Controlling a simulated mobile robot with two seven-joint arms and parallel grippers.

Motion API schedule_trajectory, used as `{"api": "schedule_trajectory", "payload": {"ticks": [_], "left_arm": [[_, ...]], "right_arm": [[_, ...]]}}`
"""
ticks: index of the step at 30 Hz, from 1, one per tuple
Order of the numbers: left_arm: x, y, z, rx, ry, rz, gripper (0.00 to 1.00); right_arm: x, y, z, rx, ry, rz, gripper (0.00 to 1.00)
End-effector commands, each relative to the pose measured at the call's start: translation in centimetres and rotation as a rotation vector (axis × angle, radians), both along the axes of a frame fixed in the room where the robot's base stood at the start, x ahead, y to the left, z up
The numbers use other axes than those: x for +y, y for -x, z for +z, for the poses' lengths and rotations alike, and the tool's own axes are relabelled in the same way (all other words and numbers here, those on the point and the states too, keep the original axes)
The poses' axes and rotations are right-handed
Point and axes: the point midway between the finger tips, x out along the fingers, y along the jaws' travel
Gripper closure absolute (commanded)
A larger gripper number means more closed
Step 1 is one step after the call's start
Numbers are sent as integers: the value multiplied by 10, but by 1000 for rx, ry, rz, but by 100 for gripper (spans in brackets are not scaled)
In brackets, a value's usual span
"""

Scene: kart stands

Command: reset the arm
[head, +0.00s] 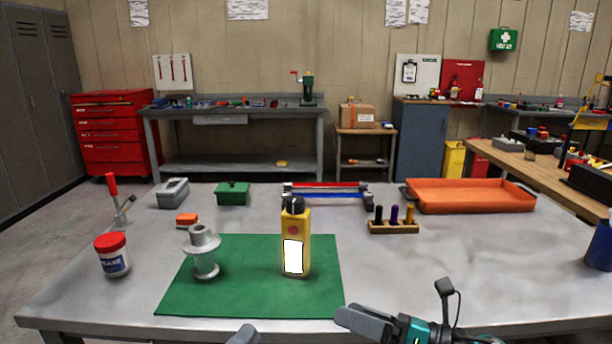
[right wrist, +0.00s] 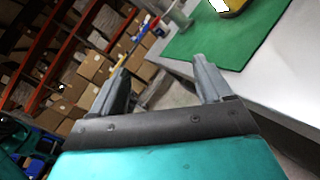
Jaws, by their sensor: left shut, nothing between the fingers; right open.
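My left gripper (head: 243,335) shows only as a small grey tip at the bottom edge of the head view, in front of the table. It is shut with nothing in it, and the rest of that arm is out of the picture. My right gripper (head: 362,321) is at the lower middle right, by the table's near edge, pointing left. In the right wrist view its two fingers (right wrist: 160,78) are spread apart and empty. The grey table (head: 470,260) and its green mat (head: 240,297) lie beyond both grippers.
A yellow device (head: 302,229) and a grey spool (head: 204,263) stand on the mat. A red-lidded jar (head: 113,262) is left of it. A peg rack (head: 393,227) and orange tray (head: 470,196) are at right. The table's front right is clear.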

Motion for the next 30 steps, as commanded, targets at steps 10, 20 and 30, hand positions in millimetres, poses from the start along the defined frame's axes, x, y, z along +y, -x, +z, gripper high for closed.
{"api": "schedule_trajectory", "payload": {"ticks": [10,20,30], "left_arm": [[57,27,-96,672,493,223,100],[83,99,-180,1171,908,459,100],[85,117,-195,1262,991,511,100]], "right_arm": [[-38,35,-62,974,-925,-473,21],[-87,142,-171,1680,-1701,-964,21],[-93,173,-191,1791,-1863,-1071,21]]}}
